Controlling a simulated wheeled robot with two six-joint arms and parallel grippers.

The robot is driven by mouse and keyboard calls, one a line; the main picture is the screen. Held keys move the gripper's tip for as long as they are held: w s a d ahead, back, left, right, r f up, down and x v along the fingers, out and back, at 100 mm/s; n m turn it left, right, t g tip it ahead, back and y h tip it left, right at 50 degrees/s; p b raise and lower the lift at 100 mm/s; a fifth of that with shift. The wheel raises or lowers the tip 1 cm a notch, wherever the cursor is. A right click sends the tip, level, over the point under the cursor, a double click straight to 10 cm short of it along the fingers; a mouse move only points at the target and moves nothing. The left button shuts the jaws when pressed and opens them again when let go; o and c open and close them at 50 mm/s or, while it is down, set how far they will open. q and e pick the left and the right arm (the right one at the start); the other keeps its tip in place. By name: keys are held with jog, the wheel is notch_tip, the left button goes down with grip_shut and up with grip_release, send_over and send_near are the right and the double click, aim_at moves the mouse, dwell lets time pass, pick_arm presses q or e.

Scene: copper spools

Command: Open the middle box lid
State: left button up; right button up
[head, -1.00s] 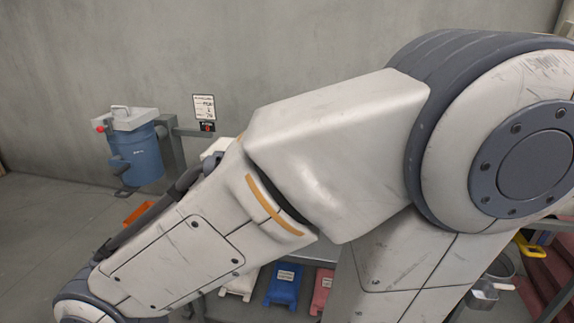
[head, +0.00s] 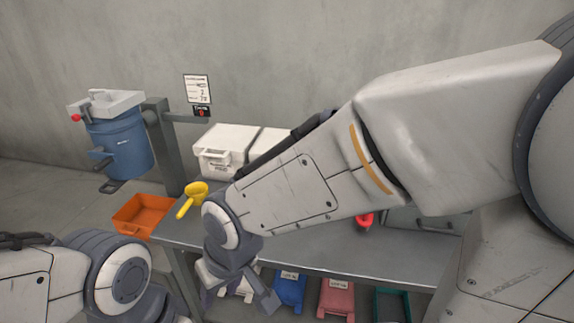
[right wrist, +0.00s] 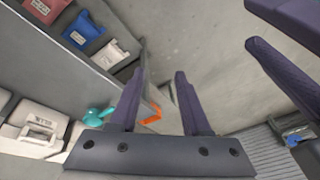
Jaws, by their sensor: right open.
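Two white lidded boxes stand at the back of the bench in the head view. The left one (head: 222,150) looks shut. The one beside it, likely the middle box (head: 268,141), is mostly hidden behind my right arm, so its lid state is unclear. My right gripper (head: 240,298) hangs at the bench's front edge, below and in front of the boxes. In the right wrist view its fingers (right wrist: 157,92) are apart with nothing between. A labelled white box (right wrist: 36,125) shows left of them. My left arm enters the head view, its gripper unseen; purple prongs at the wrist view's right edge may be its fingers.
A yellow scoop (head: 194,196) lies on the bench's left end and a red item (head: 364,220) near its middle. An orange bin (head: 143,215) sits left of the bench. Small white, blue (head: 289,289) and pink (head: 337,297) bins are under its front. A blue canister (head: 122,145) hangs left.

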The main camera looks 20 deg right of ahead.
jog(key=w+d+f+m+t+b, duration=0.2)
jog(key=w+f+m+t, duration=0.15)
jog(key=w, duration=0.55)
jog(key=w+d+f+m+t+b, duration=0.2)
jog(key=w+m+t+b, duration=0.15)
jog(key=w, duration=0.55)
jog(key=w+d+f+m+t+b, duration=0.2)
jog(key=w+m, duration=0.3)
jog(key=w, duration=0.4)
jog(key=w+d+f+m+t+h+b, duration=0.1)
jog(key=w+d+m+t+h+b, duration=0.35)
jog(key=d, duration=0.45)
jog(key=w+d+f+m+t+h+b, duration=0.2)
jog(key=w+d+m+t, duration=0.25)
jog(key=d+m, duration=0.35)
pick_arm(q)
notch_tip(320, 180, down, 14)
jog(key=p, duration=0.1)
jog(key=shift+p, duration=0.3)
pick_arm(e)
jog(key=shift+n+g, duration=0.4)
jog(key=shift+n, duration=0.35)
jog(key=x, duration=1.1)
jog(key=shift+d+r, duration=0.2)
jog(key=shift+d, duration=0.15)
grip_shut()
